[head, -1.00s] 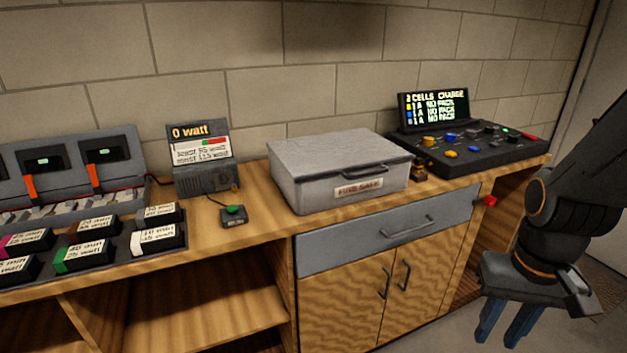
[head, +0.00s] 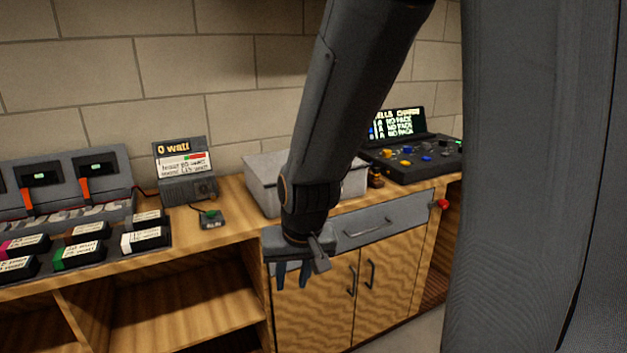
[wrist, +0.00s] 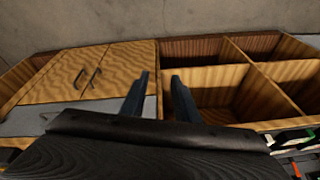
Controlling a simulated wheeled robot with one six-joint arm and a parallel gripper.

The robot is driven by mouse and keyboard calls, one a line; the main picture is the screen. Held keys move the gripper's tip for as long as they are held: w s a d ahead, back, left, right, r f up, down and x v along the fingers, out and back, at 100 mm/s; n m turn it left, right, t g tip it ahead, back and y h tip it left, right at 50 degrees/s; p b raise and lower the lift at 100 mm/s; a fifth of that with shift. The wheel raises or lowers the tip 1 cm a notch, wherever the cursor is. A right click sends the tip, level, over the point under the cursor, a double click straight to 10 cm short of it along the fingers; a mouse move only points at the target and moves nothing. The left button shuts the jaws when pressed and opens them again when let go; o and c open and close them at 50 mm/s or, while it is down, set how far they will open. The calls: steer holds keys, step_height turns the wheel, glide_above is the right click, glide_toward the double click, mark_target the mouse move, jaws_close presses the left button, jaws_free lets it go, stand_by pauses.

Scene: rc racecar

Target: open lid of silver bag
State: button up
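The silver bag (head: 264,176) is a grey, box-like case on the wooden counter, in the middle of the head view. My arm crosses in front of it and hides its middle, including the handle and label. The visible part of its lid looks closed. My gripper (head: 292,276) hangs below and in front of the bag, before the cabinet front, pointing down and clear of the bag. Its two blue fingers are apart and empty, as the wrist view (wrist: 160,80) also shows. The bag cannot be made out in the wrist view.
A charger with a lit screen (head: 400,122) stands right of the bag. A small watt display (head: 185,160) and a green-button box (head: 211,218) stand left. A grey drawer (head: 385,222) and cabinet doors (head: 340,300) lie below, beside open shelves (head: 180,305).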

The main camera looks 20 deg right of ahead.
steer(key=w+d+r+m+t+h, duration=0.25)
steer(key=w+m, duration=0.35)
steer(key=w, duration=0.3)
steer(key=w+d+r+m+t+h, duration=0.1)
steer(key=w+d+m+t, duration=0.1)
steer(key=w+m+t, duration=0.45)
steer(key=w+d+r+m+h, duration=0.1)
steer(key=w+d+m+h, duration=0.1)
steer(key=d, duration=0.3)
steer(key=w+d+r+m+h+p, duration=0.1)
steer(key=w+d+m+h, duration=0.2)
steer(key=w+d+m, duration=0.1)
steer(key=w+d+r+m+h, duration=0.1)
steer(key=w+d+m+h, duration=0.2)
steer(key=d, duration=0.4)
steer(key=shift+w+d+r+m+g+p, duration=0.15)
steer(key=shift+w+r+m+g+p, duration=0.2)
steer(key=shift+m, duration=0.4)
steer(key=shift+s, duration=0.1)
steer(key=shift+c, duration=0.3)
jaws_close()
